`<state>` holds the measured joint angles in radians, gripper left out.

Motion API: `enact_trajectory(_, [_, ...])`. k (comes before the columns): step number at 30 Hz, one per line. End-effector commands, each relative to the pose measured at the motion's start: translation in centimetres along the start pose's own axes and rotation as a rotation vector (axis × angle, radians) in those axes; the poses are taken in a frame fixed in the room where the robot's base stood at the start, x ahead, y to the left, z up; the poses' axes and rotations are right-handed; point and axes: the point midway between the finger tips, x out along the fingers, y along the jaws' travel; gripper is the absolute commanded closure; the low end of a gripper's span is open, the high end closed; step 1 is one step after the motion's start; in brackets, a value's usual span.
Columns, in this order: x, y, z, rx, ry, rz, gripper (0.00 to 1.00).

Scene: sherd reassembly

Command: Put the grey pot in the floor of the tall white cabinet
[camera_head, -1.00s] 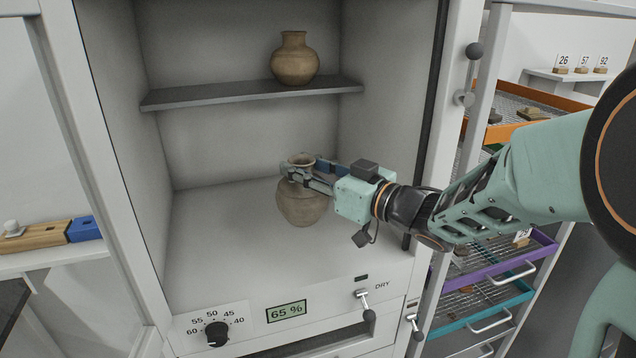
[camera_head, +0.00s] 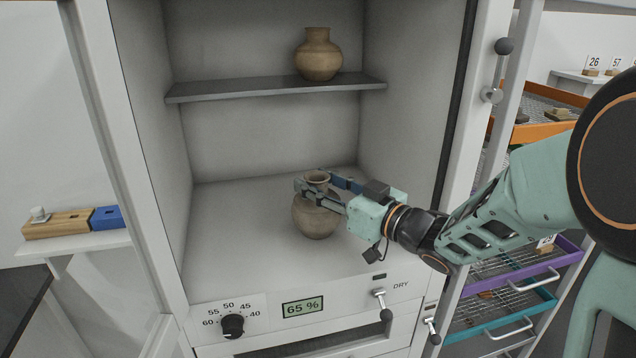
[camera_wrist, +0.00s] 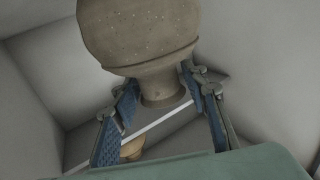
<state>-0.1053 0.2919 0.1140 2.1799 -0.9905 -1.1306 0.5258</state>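The grey pot (camera_head: 316,222) is brownish grey, with a round body and a narrow neck. It stands upright, seemingly on the floor (camera_head: 235,255) of the tall white cabinet (camera_head: 190,150), near the middle. My gripper (camera_head: 321,184) reaches in from the right, with one finger in front of the neck and one behind. In the wrist view the pot (camera_wrist: 140,30) appears upside down, its neck between my spread fingers (camera_wrist: 158,78). The fingers look parted, with small gaps beside the neck. Contact at the far fingertip is hard to judge.
A tan pot (camera_head: 318,55) stands on the dark shelf (camera_head: 270,90) above my gripper. The cabinet's right wall and door post (camera_head: 470,110) stand close to my arm. Drying racks with coloured trays (camera_head: 515,297) are at the right. The cabinet floor left of the pot is clear.

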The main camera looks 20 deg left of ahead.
Motion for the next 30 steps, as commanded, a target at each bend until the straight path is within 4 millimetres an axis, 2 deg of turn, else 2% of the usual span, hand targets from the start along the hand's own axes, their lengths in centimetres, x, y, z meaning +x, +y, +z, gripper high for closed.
enact_trajectory(9, [0.0,0.0,-0.1,0.0,0.0,0.0,0.51])
enact_trajectory(13, [0.0,0.0,-0.8,0.0,0.0,0.0,0.51])
enact_trajectory(17, [-2.3,0.2,-0.5,0.0,-0.001,0.005,0.51])
enact_trajectory(24, [-7.7,0.2,-0.5,-0.001,-0.001,0.006,0.51])
enact_trajectory(30, [-10.8,0.1,-0.5,-0.001,-0.001,0.003,0.51])
